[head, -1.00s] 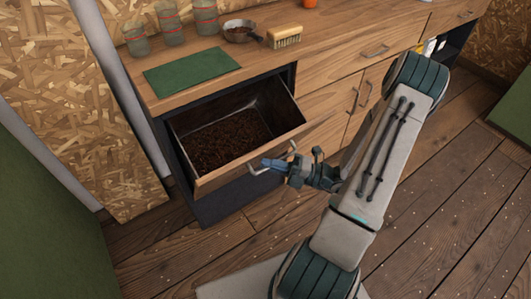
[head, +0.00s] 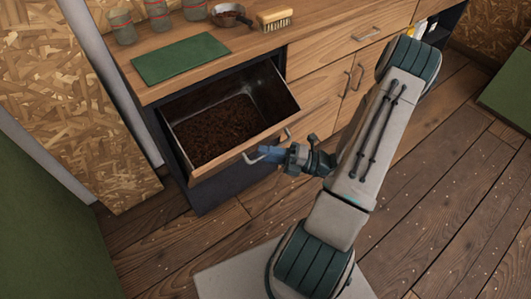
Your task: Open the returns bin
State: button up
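The returns bin, a wooden-fronted drawer (head: 222,159) at the left end of the counter, stands well pulled out. Its grey-walled inside holds dark brown grounds or beans (head: 215,132). A metal bar handle (head: 249,159) is on its front. My gripper (head: 269,154) is at this handle, with its blue fingers around the bar's middle; it looks shut on it. The far finger and part of the bar are hidden by the gripper itself.
The counter above carries a green mat (head: 180,58), glass jars (head: 158,16), a metal pan (head: 230,15) and a brush (head: 274,19). Closed drawers and doors (head: 331,96) are to the right. Wooden floor (head: 165,245) in front of the bin is clear.

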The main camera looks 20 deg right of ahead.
jog(key=v, duration=1.3)
jog(key=shift+s, duration=0.1)
jog(key=s+a+r+m+g+h+p, duration=0.1)
jog(key=a+r+m+g+h+p, duration=0.2)
jog(key=a+r+m+h+p, duration=0.4)
jog(key=s+a+r+m+g+h+p, duration=0.1)
jog(key=a+r+m+g+h+p, duration=0.3)
jog(key=r+m, duration=2)
jog(key=shift+a+r+g+h+p, duration=0.3)
jog(key=shift+a+r+h+p, duration=1.35)
jog(key=shift+a+h, duration=1.4)
jog(key=shift+a+y, duration=0.25)
jog(key=shift+a, duration=0.05)
